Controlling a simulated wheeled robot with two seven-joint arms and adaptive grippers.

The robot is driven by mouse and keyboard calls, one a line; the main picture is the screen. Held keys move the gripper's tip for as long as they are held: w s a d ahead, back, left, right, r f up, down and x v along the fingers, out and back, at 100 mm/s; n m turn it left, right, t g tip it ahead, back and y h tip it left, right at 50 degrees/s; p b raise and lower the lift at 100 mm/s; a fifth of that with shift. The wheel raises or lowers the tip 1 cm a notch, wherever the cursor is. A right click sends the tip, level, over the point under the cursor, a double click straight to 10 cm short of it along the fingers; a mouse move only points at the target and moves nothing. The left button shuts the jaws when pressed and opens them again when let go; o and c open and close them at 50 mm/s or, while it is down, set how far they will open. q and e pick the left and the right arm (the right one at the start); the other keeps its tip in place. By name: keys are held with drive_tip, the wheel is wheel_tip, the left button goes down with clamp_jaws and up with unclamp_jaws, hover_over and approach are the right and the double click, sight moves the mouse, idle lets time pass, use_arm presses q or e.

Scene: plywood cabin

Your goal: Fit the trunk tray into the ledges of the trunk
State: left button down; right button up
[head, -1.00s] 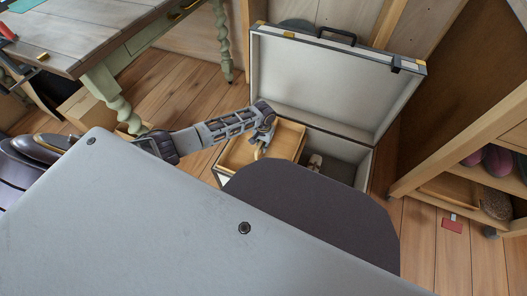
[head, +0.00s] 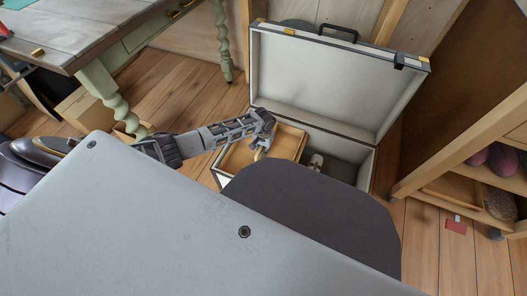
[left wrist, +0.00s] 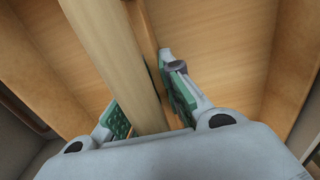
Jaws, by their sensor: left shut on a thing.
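The trunk (head: 335,85) stands open on the floor, its lid raised at the back. The wooden trunk tray (head: 287,141) sits in the left part of the trunk; my own grey body hides its front. Whether it rests on the ledges cannot be seen. My left gripper (head: 258,152) reaches in from the left and is shut on the tray's light wooden handle. In the left wrist view the handle (left wrist: 118,65) runs between the green finger pads (left wrist: 148,108), with the tray floor (left wrist: 205,45) below. My right gripper is not in view.
The right part of the trunk is open, with a small pale object (head: 316,161) inside it. A workbench (head: 85,35) with turned green legs stands at upper left. A wooden shelf (head: 455,150) with dark round things stands at right. A red card (head: 456,227) lies on the floor.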

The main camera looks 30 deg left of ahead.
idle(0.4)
use_arm(q)
drive_tip(key=c, duration=2)
unclamp_jaws()
drive_tip(key=shift+f, duration=0.1)
drive_tip(key=o, duration=0.4)
drive_tip(key=shift+o, duration=0.2)
drive_tip(key=shift+r+p, duration=1.8)
drive_tip(key=shift+r, duration=2.1)
drive_tip(key=shift+r+p, duration=1.2)
drive_tip(key=shift+r, duration=1)
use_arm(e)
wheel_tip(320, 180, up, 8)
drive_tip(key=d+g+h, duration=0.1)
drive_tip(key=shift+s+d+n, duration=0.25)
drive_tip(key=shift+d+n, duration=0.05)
